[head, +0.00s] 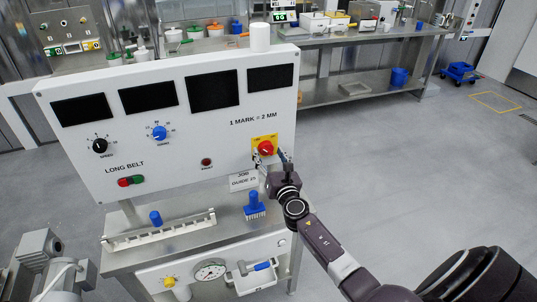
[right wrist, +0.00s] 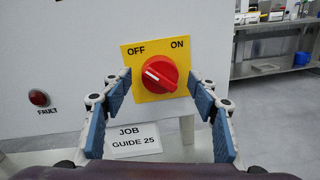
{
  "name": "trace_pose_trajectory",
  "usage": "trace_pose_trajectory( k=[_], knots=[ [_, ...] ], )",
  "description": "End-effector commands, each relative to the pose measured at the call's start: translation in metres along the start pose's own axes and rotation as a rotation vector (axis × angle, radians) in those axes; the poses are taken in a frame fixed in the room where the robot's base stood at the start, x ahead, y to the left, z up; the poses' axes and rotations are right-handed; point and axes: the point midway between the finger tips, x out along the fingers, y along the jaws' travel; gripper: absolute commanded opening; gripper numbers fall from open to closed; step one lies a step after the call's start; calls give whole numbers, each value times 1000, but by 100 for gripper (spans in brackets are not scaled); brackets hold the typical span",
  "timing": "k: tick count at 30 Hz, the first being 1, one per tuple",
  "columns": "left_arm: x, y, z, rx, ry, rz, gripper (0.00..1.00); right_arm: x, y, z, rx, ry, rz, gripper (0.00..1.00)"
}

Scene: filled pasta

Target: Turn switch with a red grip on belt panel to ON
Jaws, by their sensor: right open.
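The red-grip switch (head: 265,148) sits on a yellow plate at the lower right of the white belt panel (head: 220,125). In the right wrist view the red grip (right wrist: 160,74) is centred, with OFF printed upper left and ON upper right. Its white mark points left, to the OFF side. My right gripper (head: 272,160) is open in front of the switch. In the right wrist view its blue-padded fingers (right wrist: 160,84) stand left and right of the grip, with gaps on both sides. I cannot tell how far the tips are from the panel. My left gripper is not in view.
Below the panel are a blue-handled tool (head: 254,204) and a pressure gauge (head: 210,269). Open floor (head: 420,160) lies to the right.

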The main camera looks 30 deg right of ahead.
Motion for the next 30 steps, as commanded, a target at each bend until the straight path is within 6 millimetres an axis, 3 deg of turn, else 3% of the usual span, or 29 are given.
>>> trace_pose_trajectory(
  k=[11,23,30],
  knots=[
    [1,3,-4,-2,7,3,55,8,0,0,2,1,0,55],
    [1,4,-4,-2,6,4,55,8,0,0,2,1,-1,13],
    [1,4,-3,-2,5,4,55,8,0,0,21,2,-1,13]
  ],
)
